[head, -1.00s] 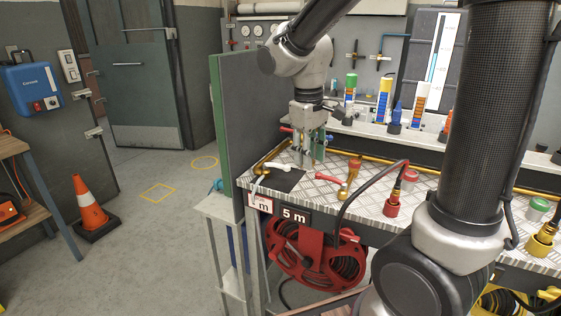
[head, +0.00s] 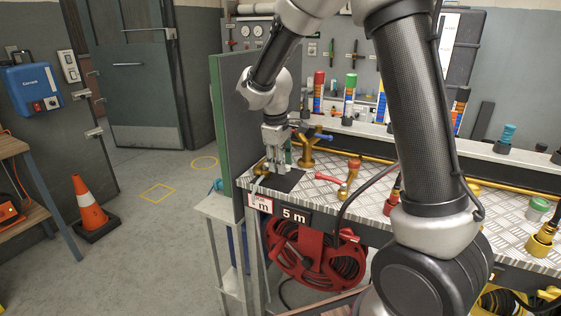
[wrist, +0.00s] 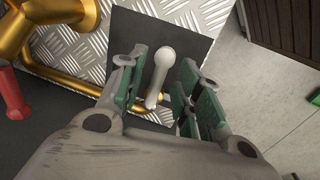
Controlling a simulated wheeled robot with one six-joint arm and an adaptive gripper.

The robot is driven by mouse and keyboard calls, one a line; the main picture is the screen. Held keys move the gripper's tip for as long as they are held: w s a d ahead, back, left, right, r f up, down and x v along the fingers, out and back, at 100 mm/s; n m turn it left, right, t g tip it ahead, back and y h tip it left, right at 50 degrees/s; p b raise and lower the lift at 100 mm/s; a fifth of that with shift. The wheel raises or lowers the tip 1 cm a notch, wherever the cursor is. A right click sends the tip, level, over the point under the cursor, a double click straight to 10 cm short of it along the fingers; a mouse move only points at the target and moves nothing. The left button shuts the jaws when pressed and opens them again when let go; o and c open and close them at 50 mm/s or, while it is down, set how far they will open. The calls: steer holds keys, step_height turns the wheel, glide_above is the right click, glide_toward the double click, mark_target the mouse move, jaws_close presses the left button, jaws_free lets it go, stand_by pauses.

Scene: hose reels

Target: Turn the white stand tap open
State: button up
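The white stand tap's lever (wrist: 160,75) shows in the wrist view, between the two fingers of my gripper (wrist: 157,82), with a gap on each side. My gripper is open and points down at it. In the head view my gripper (head: 277,167) is low over the left end of the bench top and hides most of the white lever. Brass tap parts (head: 262,168) show just left of the fingers.
A blue-handled brass tap (head: 309,147) stands just behind and right of my gripper. A red-handled brass tap (head: 345,186) stands to the right. A green panel (head: 226,120) rises close on the left.

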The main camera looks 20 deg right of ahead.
jaws_close()
